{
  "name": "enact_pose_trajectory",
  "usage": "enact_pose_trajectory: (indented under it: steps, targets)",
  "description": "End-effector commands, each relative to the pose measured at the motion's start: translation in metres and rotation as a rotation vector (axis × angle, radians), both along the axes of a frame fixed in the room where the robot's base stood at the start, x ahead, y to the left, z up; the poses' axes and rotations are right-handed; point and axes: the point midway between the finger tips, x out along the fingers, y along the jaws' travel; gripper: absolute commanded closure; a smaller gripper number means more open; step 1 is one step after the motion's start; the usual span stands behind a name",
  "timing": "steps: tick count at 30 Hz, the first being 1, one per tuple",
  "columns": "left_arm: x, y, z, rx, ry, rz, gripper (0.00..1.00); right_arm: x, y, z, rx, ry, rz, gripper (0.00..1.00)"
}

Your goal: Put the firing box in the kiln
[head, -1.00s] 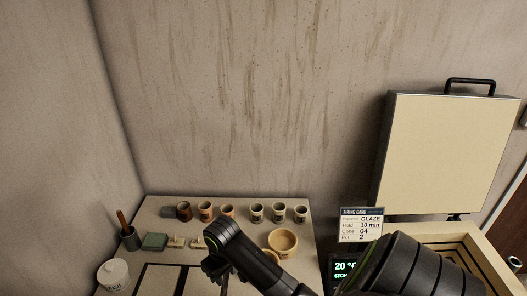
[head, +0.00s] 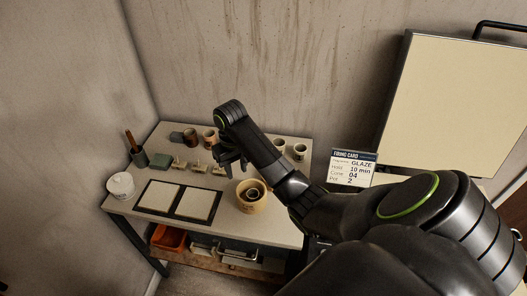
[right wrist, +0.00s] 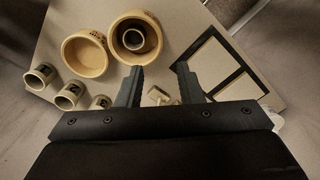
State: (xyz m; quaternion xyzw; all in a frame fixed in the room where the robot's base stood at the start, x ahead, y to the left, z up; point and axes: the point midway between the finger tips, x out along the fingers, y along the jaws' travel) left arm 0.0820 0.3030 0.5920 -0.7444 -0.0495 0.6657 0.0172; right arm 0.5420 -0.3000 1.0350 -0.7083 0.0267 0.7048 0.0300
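A round tan box (head: 246,204) stands on the worktable with a small dark-rimmed pot (head: 254,194) inside it. The right wrist view shows this box (right wrist: 118,45) beside a second, empty tan bowl (right wrist: 84,57), which my arm hides in the head view. I cannot tell for certain which is the firing box. My right gripper (head: 232,160) is open and empty above the table, behind the box in the head view; its spread fingers (right wrist: 160,88) show in the wrist view. The kiln's pale lid (head: 455,100) is raised at the right; my arm hides its chamber. My left gripper is out of view.
Several small pots (head: 299,152) line the table's back. Stamps (head: 197,167), two pale tiles on a dark board (head: 172,212) and a white lidded jar (head: 120,185) stand left of the box.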

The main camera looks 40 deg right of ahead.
Motion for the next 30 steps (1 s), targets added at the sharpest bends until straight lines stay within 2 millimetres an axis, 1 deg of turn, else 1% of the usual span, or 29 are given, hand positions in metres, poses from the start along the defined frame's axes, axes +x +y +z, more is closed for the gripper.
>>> enact_pose_trajectory:
  steps: [1, 6, 20, 24, 26, 30]
  targets:
    - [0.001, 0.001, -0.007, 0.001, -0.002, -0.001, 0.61, 0.000, 0.000, -0.007, 0.001, 0.000, 0.000, 0.67]
    - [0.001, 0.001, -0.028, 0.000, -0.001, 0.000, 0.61, 0.000, 0.000, -0.028, 0.001, 0.000, 0.000, 0.67]
    - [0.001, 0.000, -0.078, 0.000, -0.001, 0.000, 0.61, 0.001, 0.000, -0.078, 0.000, -0.001, 0.001, 0.67]
    - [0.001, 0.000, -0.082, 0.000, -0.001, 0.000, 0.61, 0.000, 0.000, -0.102, 0.002, 0.003, 0.001, 0.67]
    - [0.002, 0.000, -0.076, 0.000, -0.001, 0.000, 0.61, 0.000, 0.001, -0.107, 0.002, 0.003, 0.000, 0.67]
    - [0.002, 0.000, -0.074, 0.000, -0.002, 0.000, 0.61, 0.001, 0.000, -0.118, 0.001, 0.001, 0.000, 0.67]
